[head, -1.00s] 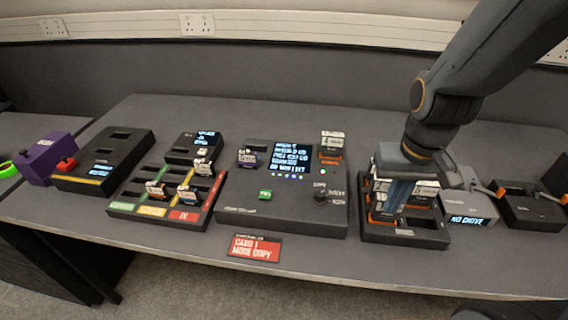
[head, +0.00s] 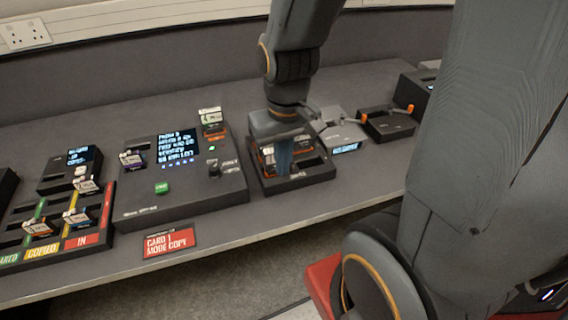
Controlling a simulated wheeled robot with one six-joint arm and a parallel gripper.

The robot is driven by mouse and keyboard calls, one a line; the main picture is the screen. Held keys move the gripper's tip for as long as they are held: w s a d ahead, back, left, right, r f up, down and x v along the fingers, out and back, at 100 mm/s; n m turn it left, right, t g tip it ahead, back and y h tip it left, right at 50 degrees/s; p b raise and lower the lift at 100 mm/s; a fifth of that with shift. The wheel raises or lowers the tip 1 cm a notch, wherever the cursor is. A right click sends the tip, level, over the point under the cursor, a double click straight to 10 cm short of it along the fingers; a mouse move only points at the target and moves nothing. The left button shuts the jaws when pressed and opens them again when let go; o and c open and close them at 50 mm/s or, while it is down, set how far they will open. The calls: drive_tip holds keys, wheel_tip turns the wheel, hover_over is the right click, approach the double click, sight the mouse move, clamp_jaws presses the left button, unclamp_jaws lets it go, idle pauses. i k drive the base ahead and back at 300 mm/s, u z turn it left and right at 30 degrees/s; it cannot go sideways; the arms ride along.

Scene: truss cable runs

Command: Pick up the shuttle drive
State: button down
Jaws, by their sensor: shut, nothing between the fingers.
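No item is clearly labelled as the shuttle drive, and I cannot tell which one it is. My gripper (head: 284,158) points down over a black rack (head: 315,178) right of the large console. Its fingers are shut and empty. Several light-labelled, orange-trimmed cartridges stand in this rack, partly hidden behind my gripper. A grey dock (head: 338,128) with a small lit screen sits just right of the rack. A black dock (head: 387,124) with orange parts stands beyond it.
A coloured-lane tray (head: 60,235) with several cards is at left. A red sign (head: 169,242) lies at the table's front. My own arm blocks the right side.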

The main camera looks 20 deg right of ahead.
sight(212, 119)
drive_tip(key=k, duration=0.35)
drive_tip(key=u, duration=0.95)
drive_tip(key=i, duration=0.65)
drive_tip(key=z, duration=1.6)
